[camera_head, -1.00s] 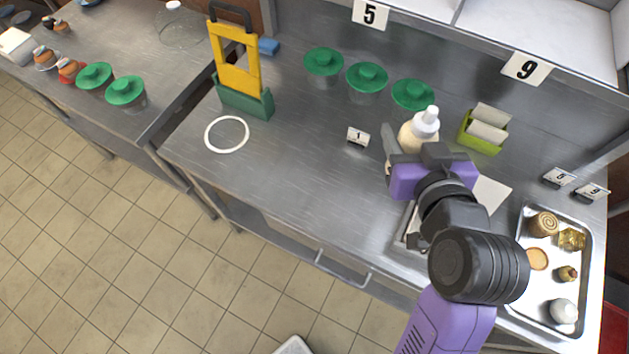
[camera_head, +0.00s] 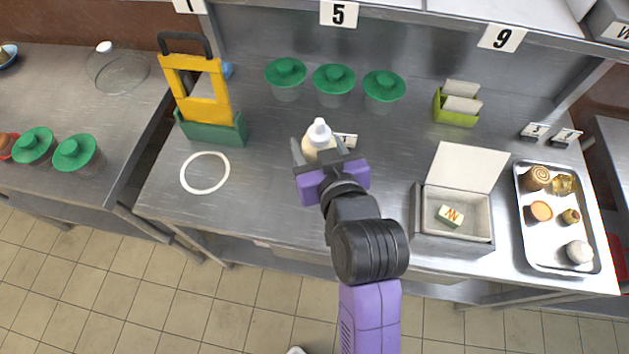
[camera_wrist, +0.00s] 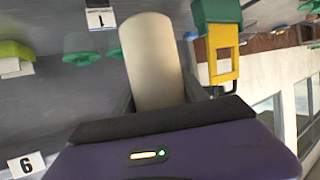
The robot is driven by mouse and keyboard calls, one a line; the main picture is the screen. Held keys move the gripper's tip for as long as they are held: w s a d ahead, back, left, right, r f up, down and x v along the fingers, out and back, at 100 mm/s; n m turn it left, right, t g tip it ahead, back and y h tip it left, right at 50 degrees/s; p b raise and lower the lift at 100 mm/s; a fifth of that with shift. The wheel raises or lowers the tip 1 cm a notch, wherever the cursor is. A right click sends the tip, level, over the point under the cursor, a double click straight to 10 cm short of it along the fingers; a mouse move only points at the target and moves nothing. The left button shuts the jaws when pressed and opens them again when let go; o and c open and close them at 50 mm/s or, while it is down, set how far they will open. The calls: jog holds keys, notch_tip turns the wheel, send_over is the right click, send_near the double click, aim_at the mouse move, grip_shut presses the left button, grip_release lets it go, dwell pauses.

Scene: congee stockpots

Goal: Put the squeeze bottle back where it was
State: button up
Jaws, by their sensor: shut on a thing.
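The squeeze bottle (camera_head: 318,143) is cream-coloured with a white cap. My gripper (camera_head: 322,158) is shut on it and holds it upright over the middle of the counter. In the wrist view the bottle's pale body (camera_wrist: 152,62) stands between the fingers. A white ring (camera_head: 205,173) lies flat on the counter to the left of the gripper, with nothing in it. A small number 1 tag (camera_head: 347,140) stands just right of the bottle, partly hidden by my gripper. I cannot tell whether the bottle's base touches the counter.
A yellow and green stand (camera_head: 210,108) is behind the ring. Several green-lidded containers (camera_head: 334,80) stand at the back. An open box (camera_head: 453,215) and a metal tray (camera_head: 558,215) with several items are on the right. The counter between ring and bottle is clear.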

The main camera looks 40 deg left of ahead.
notch_tip(320, 180, down, 14)
jog(key=shift+r, duration=0.1)
dwell(0.4)
jog(key=shift+f, duration=0.25)
jog(key=o, duration=0.9)
jog(key=shift+r, duration=0.25)
jog(key=b+v, duration=0.1)
jog(key=v, duration=1.1)
jog(key=shift+f, duration=0.15)
jog(key=shift+d, duration=0.1)
